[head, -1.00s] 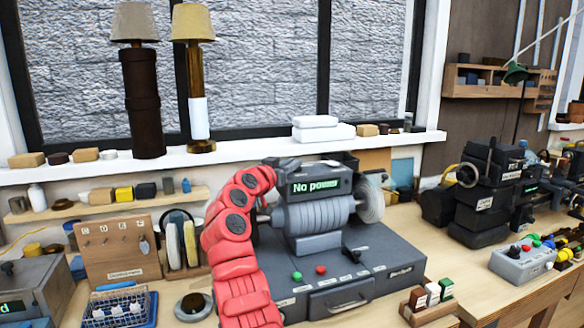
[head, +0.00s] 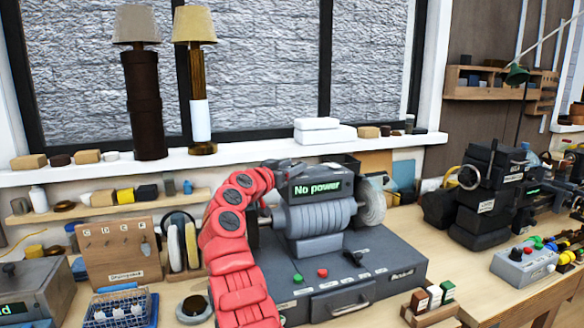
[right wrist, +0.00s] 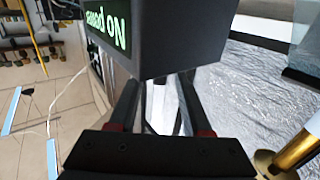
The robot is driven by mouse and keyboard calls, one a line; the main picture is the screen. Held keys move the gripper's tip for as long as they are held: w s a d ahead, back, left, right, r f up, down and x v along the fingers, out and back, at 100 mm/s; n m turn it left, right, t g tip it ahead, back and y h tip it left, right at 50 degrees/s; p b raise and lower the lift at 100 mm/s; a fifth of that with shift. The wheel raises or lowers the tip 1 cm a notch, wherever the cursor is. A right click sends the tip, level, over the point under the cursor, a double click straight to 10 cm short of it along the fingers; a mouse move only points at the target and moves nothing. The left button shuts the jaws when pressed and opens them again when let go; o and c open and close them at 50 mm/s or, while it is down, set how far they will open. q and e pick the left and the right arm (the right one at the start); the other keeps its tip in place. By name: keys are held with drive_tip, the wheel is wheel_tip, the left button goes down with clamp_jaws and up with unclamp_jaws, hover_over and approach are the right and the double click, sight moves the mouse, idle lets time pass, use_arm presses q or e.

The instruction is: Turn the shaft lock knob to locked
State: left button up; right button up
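The grey machine (head: 365,275) stands on the bench in the head view, with a lit "No power" display (head: 317,188) on top. A small black lever-like knob (head: 354,257) sits on its top deck beside green and red buttons; the labels are too small to read, so I cannot tell whether it is the shaft lock knob. My red right arm curves up the machine's left side, with its end partly hidden by the display. In the right wrist view, my right gripper (right wrist: 158,90) has its fingers apart close to the display housing (right wrist: 185,35), with no held object visible. My left gripper is out of view.
A pale wheel (head: 371,203) is at the machine's right end. A wooden key board (head: 122,255) and a blue wire basket (head: 118,308) stand left of my arm. A small block rack (head: 430,303) is at front right. Two lamps (head: 140,90) (head: 198,85) stand on the sill.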

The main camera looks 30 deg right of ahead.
drive_tip(key=shift+a, duration=0.15)
drive_tip(key=b+v, duration=0.3)
drive_tip(key=v, duration=1.4)
drive_tip(key=shift+o, duration=0.3)
drive_tip(key=shift+a, duration=0.1)
